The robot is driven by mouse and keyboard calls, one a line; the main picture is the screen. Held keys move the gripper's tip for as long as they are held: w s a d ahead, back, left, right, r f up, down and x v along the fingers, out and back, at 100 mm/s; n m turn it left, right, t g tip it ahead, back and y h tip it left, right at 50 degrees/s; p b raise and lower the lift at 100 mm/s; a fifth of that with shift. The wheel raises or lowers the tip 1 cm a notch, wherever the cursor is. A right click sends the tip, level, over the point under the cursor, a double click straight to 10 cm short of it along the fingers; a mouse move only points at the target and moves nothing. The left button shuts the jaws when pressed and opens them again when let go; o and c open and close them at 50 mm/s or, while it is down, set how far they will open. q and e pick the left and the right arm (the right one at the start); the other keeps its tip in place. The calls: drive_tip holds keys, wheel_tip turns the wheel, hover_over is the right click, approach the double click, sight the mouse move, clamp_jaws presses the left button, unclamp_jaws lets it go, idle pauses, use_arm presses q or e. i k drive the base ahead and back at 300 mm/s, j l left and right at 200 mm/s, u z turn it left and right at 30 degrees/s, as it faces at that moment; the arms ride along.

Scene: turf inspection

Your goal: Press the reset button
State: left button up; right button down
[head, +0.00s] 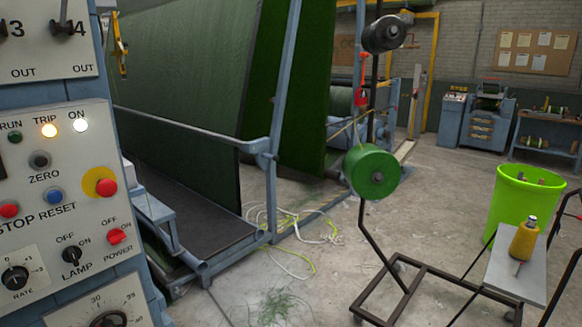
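The reset button is a small round blue button (54,196) on the grey control panel (20,170) at the left of the head view, just above the word RESET. A red stop button (9,210) sits to its left. A larger red mushroom button (106,187) on a yellow disc sits to its right. A black zero knob (39,160) is above it. Nothing covers the reset button. Neither gripper shows in this view.
A red power switch (118,236) and a black lamp switch (72,255) lie lower on the panel. A blue machine frame (270,190) stands right behind it. A wire stand (405,290) with a green spool (371,172) and a green bin (523,203) stand at right.

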sight(56, 196)
drive_tip(key=u, duration=1.5)
